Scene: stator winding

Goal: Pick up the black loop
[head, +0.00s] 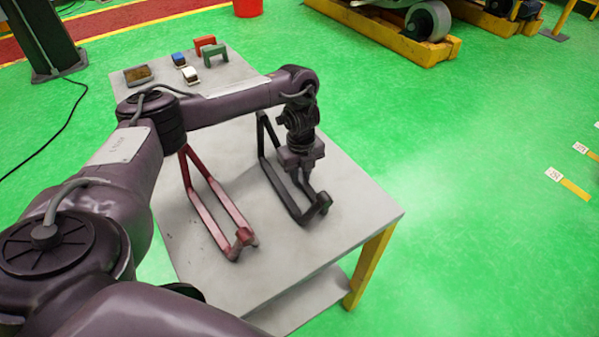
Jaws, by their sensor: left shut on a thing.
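The black loop (279,189) is a long dark frame on the right part of the grey table, with a raised end at the back. My left gripper (301,176) points down onto the loop near its front end and is shut on it. The fingertips are partly hidden by the gripper body. I cannot tell whether the loop touches the table or hangs just above it. My right gripper is not in view.
A red loop (215,200) lies left of the black one on the grey table (345,215). At the table's far end are a green bracket (215,54), a red bracket (204,44), small blue and white pieces, and a tray (138,75).

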